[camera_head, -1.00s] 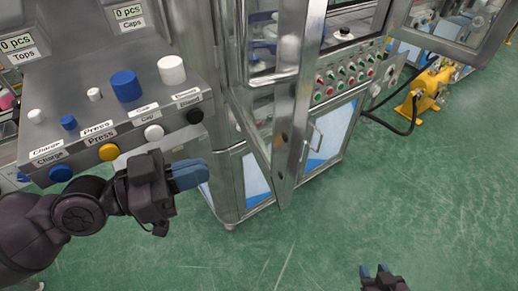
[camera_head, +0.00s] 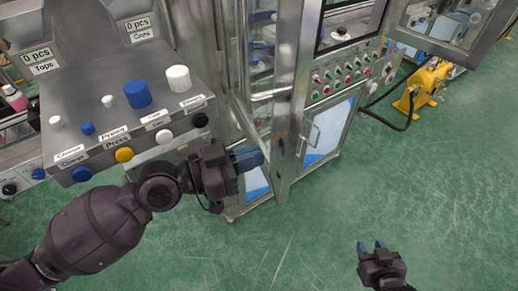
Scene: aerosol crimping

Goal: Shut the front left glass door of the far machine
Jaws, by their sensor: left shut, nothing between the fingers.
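The front left glass door (camera_head: 264,115) of the far machine stands partly open, its metal edge post (camera_head: 291,110) jutting toward me in the head view. A dark handle or latch sits on the post. My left gripper (camera_head: 260,157) is shut and empty, its blue fingertips close to the lower glass, just left of the post. I cannot tell whether they touch the door. My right gripper (camera_head: 372,246) is open and empty, low over the green floor and away from the machine.
A near console (camera_head: 130,120) with several buttons stands left of the door, above my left arm. The machine's button panel (camera_head: 345,83) is right of the door. Another glass door (camera_head: 455,25) hangs open at the upper right, near a yellow robot arm (camera_head: 424,88). The floor in front is clear.

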